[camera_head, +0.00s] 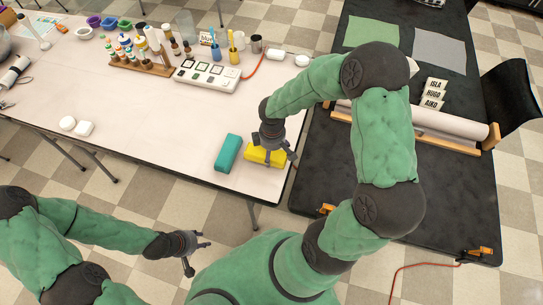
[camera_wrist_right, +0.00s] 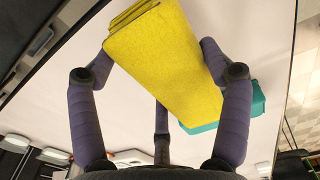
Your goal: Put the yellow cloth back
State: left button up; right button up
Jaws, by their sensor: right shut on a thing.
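The folded yellow cloth (camera_head: 254,156) is at the near right part of the white table (camera_head: 130,110), beside a teal block-like item (camera_head: 228,153). My right gripper (camera_head: 272,150) is above it with its fingers around it. In the right wrist view the yellow cloth (camera_wrist_right: 165,60) sits between the fingers of my right gripper (camera_wrist_right: 160,75), which are shut on it. I cannot tell whether the cloth touches the table or is just above it. My left gripper (camera_head: 197,248) is off the near edge of the table, empty, its fingers spread.
A white panel with square pads (camera_head: 207,76) and a wooden rack of bottles (camera_head: 140,62) stand further back. A dark table (camera_head: 350,160) to the right bears a paper roll (camera_head: 440,122), name cards (camera_head: 433,94), green cloth (camera_head: 371,33) and grey cloth (camera_head: 440,50). The white table's middle is clear.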

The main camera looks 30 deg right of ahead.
jog(key=shift+w+f+b, duration=0.2)
jog(key=shift+f+b, duration=0.3)
jog(key=shift+f, duration=1.25)
jog(key=shift+f, duration=0.1)
jog(key=o, duration=1.1)
jog(key=shift+c, duration=0.2)
jog(key=shift+r, duration=0.4)
notch_tip(320, 180, up, 11)
jog(key=p, duration=0.4)
jog(key=shift+r, duration=0.2)
